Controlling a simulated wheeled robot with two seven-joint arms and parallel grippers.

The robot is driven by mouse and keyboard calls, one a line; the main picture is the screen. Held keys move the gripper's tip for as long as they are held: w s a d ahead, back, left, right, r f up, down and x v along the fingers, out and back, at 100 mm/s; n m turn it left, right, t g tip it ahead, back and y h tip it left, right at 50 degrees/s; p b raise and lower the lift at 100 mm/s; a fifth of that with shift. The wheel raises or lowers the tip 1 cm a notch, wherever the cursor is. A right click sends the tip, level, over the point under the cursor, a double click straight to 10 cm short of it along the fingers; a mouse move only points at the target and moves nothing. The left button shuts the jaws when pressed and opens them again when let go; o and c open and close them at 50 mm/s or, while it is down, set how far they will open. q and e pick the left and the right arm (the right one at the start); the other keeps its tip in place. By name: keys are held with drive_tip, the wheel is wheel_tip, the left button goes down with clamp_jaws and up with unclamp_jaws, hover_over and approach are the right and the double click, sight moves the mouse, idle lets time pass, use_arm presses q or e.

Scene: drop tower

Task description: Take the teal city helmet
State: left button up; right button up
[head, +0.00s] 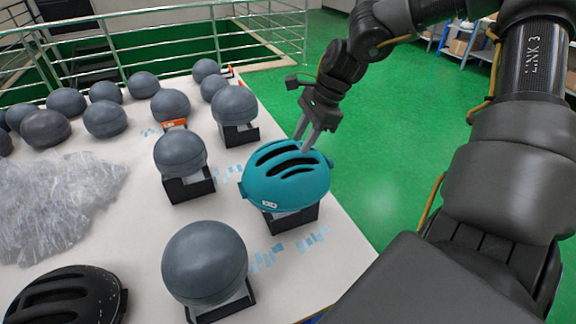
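The teal city helmet (284,179) sits upright over a black stand (291,218) near the table's right edge. It has dark slotted vents on top and a small white label low on its front. Whatever is under the shell is mostly hidden. My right gripper (300,145) comes down from above at the helmet's far upper rim. Its two fingers show a gap between them, and the tips overlap the rim in the picture. I cannot tell whether they touch it. My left gripper is not in view.
Grey ball-like headforms stand on the white table (330,262), including a near one (204,262) and one left of the helmet (180,153). A black helmet (68,296) lies at lower left. Clear plastic wrap (58,200) covers the left side. Metal railings (160,35) stand behind. Green floor is open at right.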

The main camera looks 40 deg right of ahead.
sight(294, 153)
drive_tip(key=shift+p+x, duration=0.55)
drive_tip(key=shift+x, duration=1.55)
drive_tip(key=shift+w, duration=0.15)
drive_tip(key=shift+c, duration=0.4)
clamp_jaws()
